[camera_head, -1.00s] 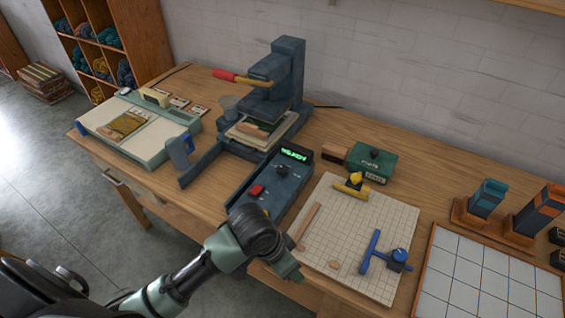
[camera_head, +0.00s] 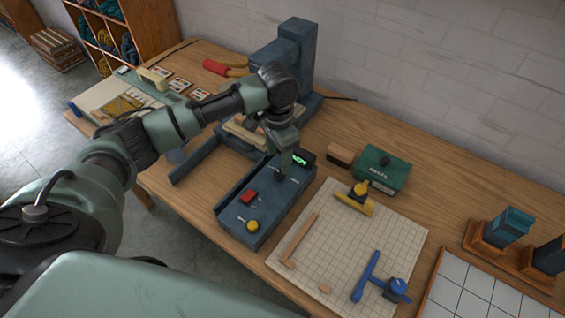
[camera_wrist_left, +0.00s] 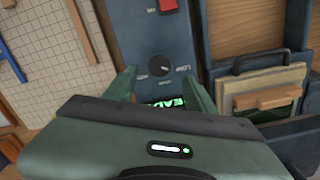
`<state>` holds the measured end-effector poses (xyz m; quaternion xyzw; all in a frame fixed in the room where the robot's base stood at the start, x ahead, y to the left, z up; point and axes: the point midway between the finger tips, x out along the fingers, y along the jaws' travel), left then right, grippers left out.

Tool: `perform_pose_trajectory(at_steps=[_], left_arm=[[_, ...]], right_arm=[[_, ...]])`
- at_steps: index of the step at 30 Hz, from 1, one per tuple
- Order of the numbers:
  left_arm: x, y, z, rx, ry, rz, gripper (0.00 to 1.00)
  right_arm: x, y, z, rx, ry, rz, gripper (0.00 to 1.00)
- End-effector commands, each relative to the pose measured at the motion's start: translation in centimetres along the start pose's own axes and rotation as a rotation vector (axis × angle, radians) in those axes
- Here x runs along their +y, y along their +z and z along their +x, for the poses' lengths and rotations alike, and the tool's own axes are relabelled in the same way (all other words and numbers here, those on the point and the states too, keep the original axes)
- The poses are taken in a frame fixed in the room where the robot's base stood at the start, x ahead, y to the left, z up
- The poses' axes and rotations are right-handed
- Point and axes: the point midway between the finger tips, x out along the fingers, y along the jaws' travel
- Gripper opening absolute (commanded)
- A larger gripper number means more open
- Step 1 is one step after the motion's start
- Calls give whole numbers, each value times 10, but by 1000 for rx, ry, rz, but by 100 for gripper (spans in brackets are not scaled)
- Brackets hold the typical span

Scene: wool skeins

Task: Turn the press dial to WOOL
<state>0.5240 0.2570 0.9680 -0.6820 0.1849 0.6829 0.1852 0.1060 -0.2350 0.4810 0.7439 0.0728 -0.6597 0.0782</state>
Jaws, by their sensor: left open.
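The press dial (camera_wrist_left: 160,66) is a small black knob on the dark blue control box (camera_head: 265,208). Small white labels flank it, too small to read surely, and I cannot tell which one it points to. The dial also shows in the head view (camera_head: 280,177), just under my gripper. My left gripper (camera_wrist_left: 163,84) is open, pointing down over the box, with a finger on each side near the dial. I cannot tell if they touch it. The green display (camera_wrist_left: 168,104) is partly hidden by the gripper. My right gripper is not in view.
The box also bears a red button (camera_head: 249,197) and a yellow knob (camera_head: 252,226). The blue press (camera_head: 296,50) with its red-handled lever stands behind. A gridded board (camera_head: 340,245) with tools lies to the right, and a green box (camera_head: 380,172) stands beyond it.

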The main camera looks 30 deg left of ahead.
Motion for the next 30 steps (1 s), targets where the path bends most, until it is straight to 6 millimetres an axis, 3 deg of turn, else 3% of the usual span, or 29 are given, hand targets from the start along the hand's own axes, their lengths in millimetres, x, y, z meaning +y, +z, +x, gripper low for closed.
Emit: perform_pose_trajectory(at_steps=[3,7,11,16,21,23,27,30], left_arm=[[1,1,20,-3,1,1,56],[1,0,40,-1,1,2,56],[1,0,53,0,-1,2,56],[1,0,59,1,-1,3,56],[1,0,59,2,-1,3,56],[1,0,59,2,-1,3,42],[1,0,59,2,-2,3,3],[0,0,59,2,-2,3,0]], right_arm=[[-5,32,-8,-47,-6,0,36],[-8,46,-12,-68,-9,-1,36],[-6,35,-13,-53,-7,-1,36],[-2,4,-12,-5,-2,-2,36],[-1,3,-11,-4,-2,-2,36],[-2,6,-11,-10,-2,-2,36],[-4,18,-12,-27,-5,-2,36],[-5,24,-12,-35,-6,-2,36]])
